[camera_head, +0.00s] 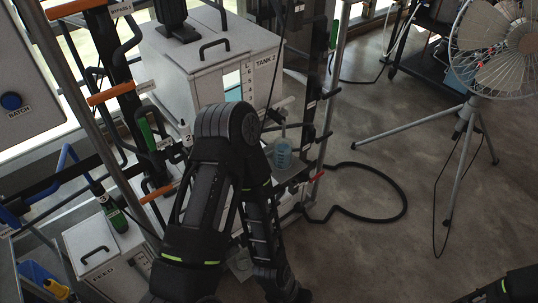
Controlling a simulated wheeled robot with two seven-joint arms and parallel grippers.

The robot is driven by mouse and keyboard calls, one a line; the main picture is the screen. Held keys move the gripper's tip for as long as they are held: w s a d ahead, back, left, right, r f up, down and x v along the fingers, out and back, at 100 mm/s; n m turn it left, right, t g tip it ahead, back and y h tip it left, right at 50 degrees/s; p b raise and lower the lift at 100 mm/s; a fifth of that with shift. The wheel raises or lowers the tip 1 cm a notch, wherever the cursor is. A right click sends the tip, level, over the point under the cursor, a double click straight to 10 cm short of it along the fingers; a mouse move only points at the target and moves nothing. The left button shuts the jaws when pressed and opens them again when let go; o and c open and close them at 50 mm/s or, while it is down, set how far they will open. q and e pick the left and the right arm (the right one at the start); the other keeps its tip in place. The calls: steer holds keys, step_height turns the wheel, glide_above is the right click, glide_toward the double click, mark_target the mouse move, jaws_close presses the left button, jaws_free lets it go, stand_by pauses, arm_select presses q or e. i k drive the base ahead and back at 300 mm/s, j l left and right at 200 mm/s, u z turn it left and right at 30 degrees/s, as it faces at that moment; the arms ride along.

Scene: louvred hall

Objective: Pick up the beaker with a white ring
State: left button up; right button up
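A clear beaker with blue contents (283,153) stands upright on a small grey ledge (291,172) beside the tank rig, below a thin spout. It is small in the view, and I cannot make out a white ring on it. My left arm rises from the bottom, bends at the elbow just left of the beaker, and runs down to the bottom edge. No fingers of my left gripper can be made out. Only a dark part of my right arm shows in the bottom right corner; its gripper is out of view.
The white TANK 2 box (215,60) stands behind my elbow. Pipes with orange handles (108,93) and a white FEED box (103,250) are at left. A black hose (385,218) loops on the floor. A fan on a tripod (497,50) stands right; the floor between is open.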

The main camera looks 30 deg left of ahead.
mark_target(282, 147)
steer(key=i+l+u, duration=0.15)
steer(key=u, duration=0.15)
steer(key=i+l+u, duration=0.1)
steer(key=l+u, duration=0.2)
steer(key=i+l+u, duration=0.1)
steer(key=l+u, duration=0.2)
steer(key=l, duration=0.15)
steer(key=i+l, duration=0.1)
steer(key=l, duration=0.45)
steer(key=i+l+u, duration=0.1)
steer(key=l, duration=0.45)
steer(key=i+l, duration=0.1)
steer(key=l, duration=0.45)
